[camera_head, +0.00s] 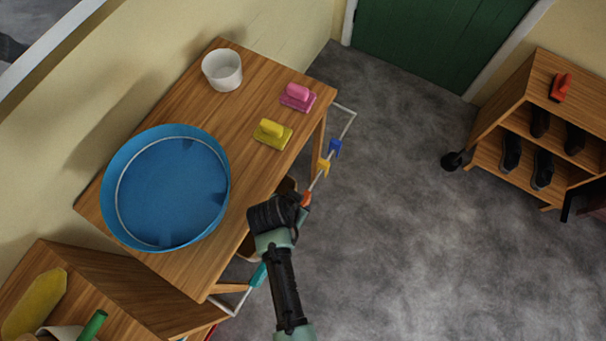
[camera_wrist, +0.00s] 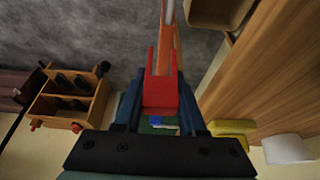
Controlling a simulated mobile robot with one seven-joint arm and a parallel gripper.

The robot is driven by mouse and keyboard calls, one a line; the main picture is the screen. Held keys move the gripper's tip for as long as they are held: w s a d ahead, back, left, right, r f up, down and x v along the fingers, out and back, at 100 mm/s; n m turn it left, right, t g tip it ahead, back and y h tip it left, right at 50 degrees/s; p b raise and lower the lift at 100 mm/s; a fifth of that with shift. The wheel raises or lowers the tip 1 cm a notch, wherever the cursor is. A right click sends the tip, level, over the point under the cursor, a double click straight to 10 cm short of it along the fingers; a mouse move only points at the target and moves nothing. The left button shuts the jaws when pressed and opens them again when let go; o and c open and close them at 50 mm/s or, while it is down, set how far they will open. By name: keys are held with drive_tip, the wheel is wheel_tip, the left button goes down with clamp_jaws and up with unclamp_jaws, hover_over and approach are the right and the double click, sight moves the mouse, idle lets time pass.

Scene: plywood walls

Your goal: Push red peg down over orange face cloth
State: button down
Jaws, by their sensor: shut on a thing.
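The red peg (camera_wrist: 160,98) is a forked block held between the blue fingers of my gripper (camera_wrist: 160,103) in the wrist view. Its two prongs point away from me toward a pale rail (camera_wrist: 168,12). A narrow orange strip, the orange face cloth (camera_wrist: 165,48), shows along the rail and between the prongs. I cannot tell how far the prongs are over it. In the head view my gripper (camera_head: 299,204) is at the rail beside the table, with an orange-red patch at its tip. The fingers hide most of the peg there.
The wooden table (camera_head: 265,70) bears a blue basin (camera_head: 112,185), a white pot (camera_head: 222,72), a yellow block (camera_head: 272,135) and a pink block (camera_head: 297,98). Blue (camera_head: 335,148) and yellow (camera_head: 323,167) items hang farther along the rail. A shoe rack (camera_head: 500,105) stands right. Grey floor between is clear.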

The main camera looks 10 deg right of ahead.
drive_tip(key=shift+w+a, duration=0.2)
drive_tip(key=shift+f+b, duration=2.75)
drive_tip(key=shift+f, duration=0.15)
drive_tip(key=shift+c, duration=2)
unclamp_jaws()
